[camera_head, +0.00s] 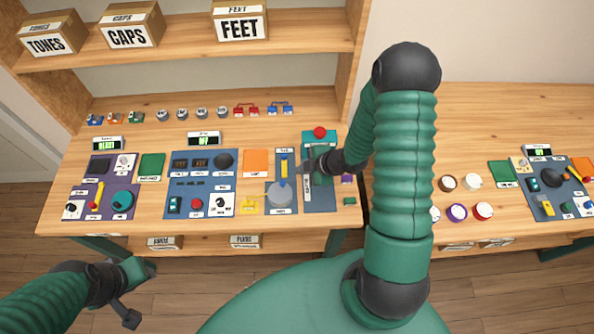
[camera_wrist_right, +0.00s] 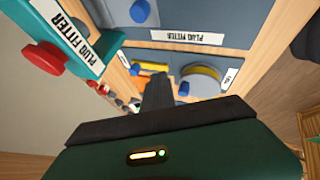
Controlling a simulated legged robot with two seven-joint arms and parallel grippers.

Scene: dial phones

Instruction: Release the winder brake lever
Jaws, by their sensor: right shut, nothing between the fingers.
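A blue panel (camera_head: 293,203) on the table carries a grey round disc (camera_head: 279,195) and a yellow lever (camera_head: 284,166). Its small labels are unreadable, so I cannot confirm which part is the winder brake lever. The right wrist view shows a grey disc with a yellow rim (camera_wrist_right: 203,80) and an orange-yellow piece (camera_wrist_right: 152,67). My right gripper (camera_head: 312,167) is shut and empty over the neighbouring plug fitter station, just right of the yellow lever; its fingers (camera_wrist_right: 158,92) point toward the disc's panel. My left gripper (camera_head: 132,290) is low at the left, away from the panels.
The plug fitter station has a red button (camera_head: 320,132), also in the wrist view (camera_wrist_right: 43,58). An orange square (camera_head: 257,162) and a blue control panel (camera_head: 203,170) lie to the left. My right arm covers part of the right side of the table.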

